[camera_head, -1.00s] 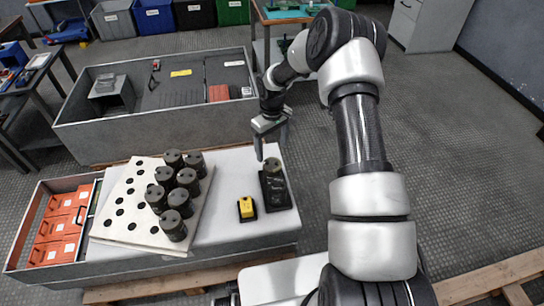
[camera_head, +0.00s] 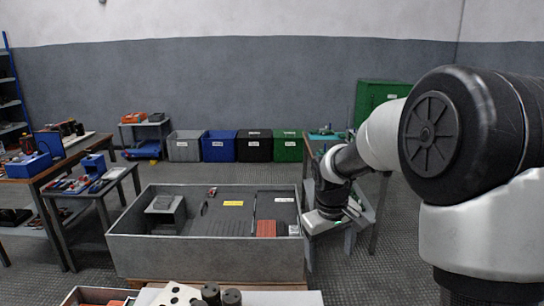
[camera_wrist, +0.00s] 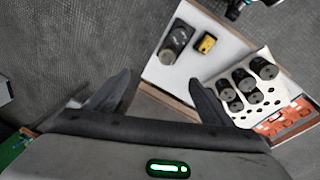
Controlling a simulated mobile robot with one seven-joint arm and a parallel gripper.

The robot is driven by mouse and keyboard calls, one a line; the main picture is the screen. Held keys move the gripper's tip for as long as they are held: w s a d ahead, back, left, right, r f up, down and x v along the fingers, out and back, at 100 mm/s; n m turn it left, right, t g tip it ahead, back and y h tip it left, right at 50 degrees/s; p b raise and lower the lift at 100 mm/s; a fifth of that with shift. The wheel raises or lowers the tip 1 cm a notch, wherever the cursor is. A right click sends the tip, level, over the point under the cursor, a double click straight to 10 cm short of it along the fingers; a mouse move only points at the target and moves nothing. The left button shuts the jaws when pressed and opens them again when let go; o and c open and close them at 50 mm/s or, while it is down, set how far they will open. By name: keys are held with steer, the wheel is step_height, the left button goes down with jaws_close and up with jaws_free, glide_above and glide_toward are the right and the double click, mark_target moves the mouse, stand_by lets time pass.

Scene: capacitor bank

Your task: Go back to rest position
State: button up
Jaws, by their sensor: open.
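My gripper (camera_wrist: 160,80) is open in the wrist view, with its two dark fingers spread and nothing between them. In the head view my gripper's pale body shows beside the right end of the grey bin, but its fingers cannot be made out. Below and beyond the fingers, the wrist view shows a white worktop (camera_wrist: 160,72). On it are a dark cylinder on a black base (camera_wrist: 178,40), a small yellow device (camera_wrist: 207,43) and a holed board (camera_wrist: 282,83) with several black cylinders (camera_wrist: 243,80). The gripper is apart from all of them.
A large grey bin (camera_head: 200,257) stands in the middle. Several coloured crates (camera_head: 220,146) line the back wall. Tables with tools (camera_head: 92,184) stand at left. Orange boxes (camera_wrist: 285,122) lie beside the board.

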steer(key=s+r+m+t, duration=0.2)
steer(key=s+r, duration=1)
steer(key=s, duration=0.2)
steer(key=s+m+t+y, duration=0.1)
steer(key=s+m+t, duration=0.1)
steer(key=s, duration=0.9)
step_height(320, 180, up, 24)
steer(key=p, duration=2.3)
steer(key=shift+s+a+p, duration=0.2)
steer(key=shift+a+p, duration=0.1)
steer(key=shift+a, duration=0.1)
